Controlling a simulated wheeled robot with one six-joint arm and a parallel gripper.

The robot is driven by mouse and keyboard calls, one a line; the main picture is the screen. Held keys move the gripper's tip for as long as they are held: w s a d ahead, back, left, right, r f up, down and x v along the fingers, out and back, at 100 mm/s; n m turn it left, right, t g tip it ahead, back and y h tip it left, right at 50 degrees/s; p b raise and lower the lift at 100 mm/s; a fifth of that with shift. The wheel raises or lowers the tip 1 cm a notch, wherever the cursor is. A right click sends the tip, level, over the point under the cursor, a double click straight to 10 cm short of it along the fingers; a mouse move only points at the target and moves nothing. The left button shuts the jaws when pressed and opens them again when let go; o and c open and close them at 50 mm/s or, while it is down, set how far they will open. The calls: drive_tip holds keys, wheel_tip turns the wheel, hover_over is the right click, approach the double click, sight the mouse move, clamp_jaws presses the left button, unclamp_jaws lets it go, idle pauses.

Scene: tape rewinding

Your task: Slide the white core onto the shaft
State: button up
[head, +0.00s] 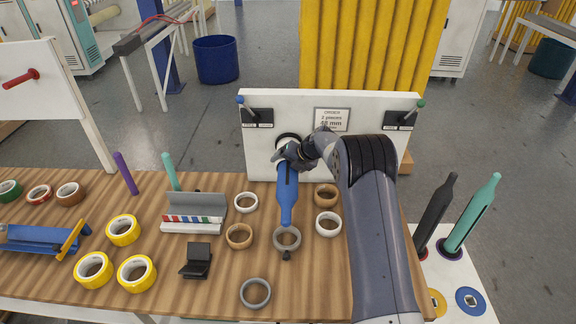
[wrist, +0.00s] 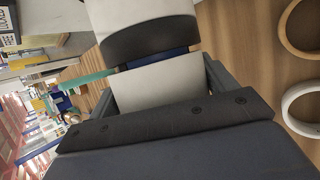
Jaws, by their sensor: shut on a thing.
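The blue shaft (head: 286,195) sticks out from the upright white board (head: 370,160) towards me, with its tapered free end low in the picture. A dark round flange (head: 287,138) shows at its board end and also in the wrist view (wrist: 150,38). My gripper (head: 288,158) is at the board end of the shaft. In the wrist view its jaws are shut on the white core (wrist: 160,85). A blue strip of shaft (wrist: 172,63) shows between core and flange, so the core appears to be around the shaft, slightly short of the flange. Its underside is hidden.
The wooden table (head: 215,280) holds loose rings, such as a white ring (head: 317,223), a brown ring (head: 337,195) and a grey ring (head: 267,292). A grey tray-like stand (head: 195,200) is left of the shaft. Black (head: 435,215) and teal (head: 468,222) shafts stand at right.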

drive_tip(key=shift+w, duration=0.25)
drive_tip(key=o, duration=0.9)
drive_tip(key=shift+f, duration=0.1)
drive_tip(key=shift+o, duration=0.2)
drive_tip(key=b+v, duration=0.2)
drive_tip(key=v, duration=0.8)
drive_tip(key=shift+s+d+r+b, duration=0.2)
drive_tip(key=shift+r+b, duration=0.1)
drive_tip(key=shift+b, duration=0.05)
